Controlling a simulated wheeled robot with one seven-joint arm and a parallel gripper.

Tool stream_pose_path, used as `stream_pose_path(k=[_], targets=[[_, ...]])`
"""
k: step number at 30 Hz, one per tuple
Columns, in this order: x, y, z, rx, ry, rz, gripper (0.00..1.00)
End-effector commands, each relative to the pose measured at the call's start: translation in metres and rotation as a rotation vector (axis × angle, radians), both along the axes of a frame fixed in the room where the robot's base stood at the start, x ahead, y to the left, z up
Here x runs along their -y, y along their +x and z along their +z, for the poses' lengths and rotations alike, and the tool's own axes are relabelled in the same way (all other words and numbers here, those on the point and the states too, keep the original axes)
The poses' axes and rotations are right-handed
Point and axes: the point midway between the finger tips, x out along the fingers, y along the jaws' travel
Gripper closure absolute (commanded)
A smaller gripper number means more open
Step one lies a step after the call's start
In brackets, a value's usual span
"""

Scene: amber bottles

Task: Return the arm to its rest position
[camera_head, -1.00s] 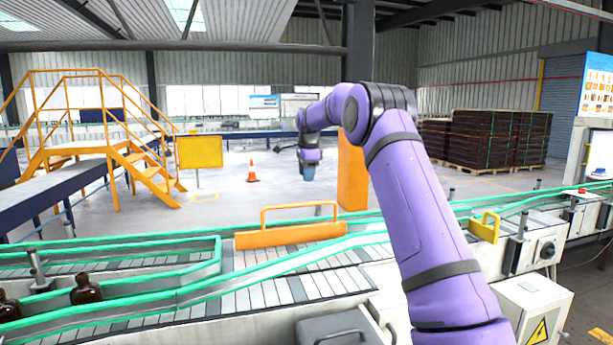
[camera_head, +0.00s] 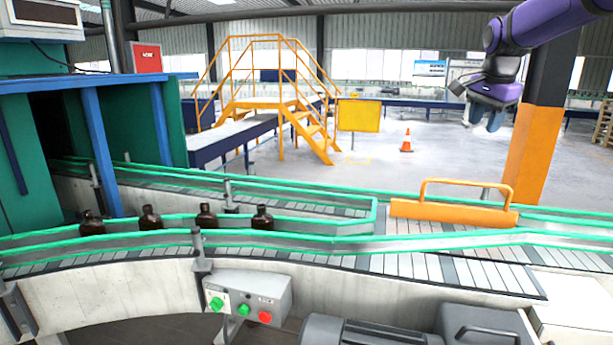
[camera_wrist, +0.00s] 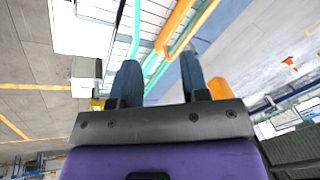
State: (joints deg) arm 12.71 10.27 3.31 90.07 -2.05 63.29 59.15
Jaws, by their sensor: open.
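My purple arm reaches in from the upper right of the head view. My gripper (camera_head: 492,115) hangs with its blue fingers pointing down, above the floor beyond the conveyor. In the wrist view my gripper (camera_wrist: 160,80) shows two dark blue fingers spread apart with nothing between them. Several amber bottles stand upright in a row on the conveyor at the left of the head view. The rightmost amber bottle (camera_head: 262,219) is well apart from my gripper.
The conveyor (camera_head: 420,262) with green rails crosses the foreground. An orange handled bar (camera_head: 450,212) sits over it, and an orange post (camera_head: 533,158) stands close to my gripper. A control box (camera_head: 245,300) is in front. Open floor with a traffic cone (camera_head: 406,141) lies beyond.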

Motion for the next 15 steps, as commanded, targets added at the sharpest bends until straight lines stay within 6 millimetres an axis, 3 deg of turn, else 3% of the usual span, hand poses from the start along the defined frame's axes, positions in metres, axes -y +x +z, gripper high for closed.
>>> stream_pose_path(k=[1, 7, 15], targets=[[-0.010, -0.019, 0.007, 0.008, -0.015, 0.050, 0.59], [-0.039, -0.089, 0.018, 0.027, -0.076, 0.254, 0.59], [-0.071, -0.185, 0.012, 0.052, -0.160, 0.526, 0.59]])
